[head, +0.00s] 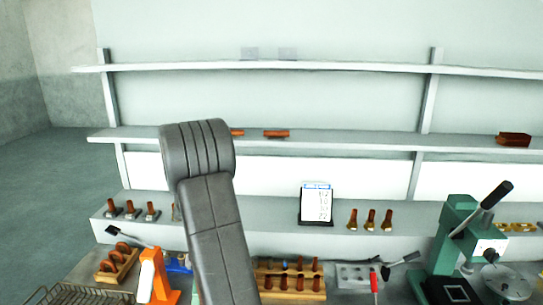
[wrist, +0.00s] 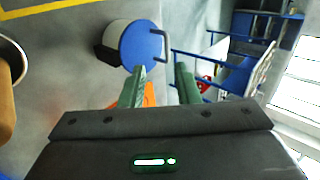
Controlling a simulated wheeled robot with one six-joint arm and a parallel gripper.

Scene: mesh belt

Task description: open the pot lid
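In the wrist view a round blue disc (wrist: 140,46) with a pale rim looks like the pot lid, though I cannot tell for sure. A dark U-shaped handle (wrist: 165,46) stands at its right side. My gripper (wrist: 162,76) shows two green fingers with a clear gap between them, open and empty. The fingertips point toward the disc and handle and appear apart from them; the exact distance cannot be told. In the head view no pot or lid is recognisable, and my gripper is not visible there; my grey arm covers part of the bench.
The bench holds an orange tool (head: 156,278), a wooden rack (head: 290,281), a green press (head: 460,245) and a tablet stand (head: 316,203). Shelves (head: 300,140) run behind. In the wrist view a blue-framed rack (wrist: 250,50) stands right and a brown cylinder (wrist: 6,115) lies left.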

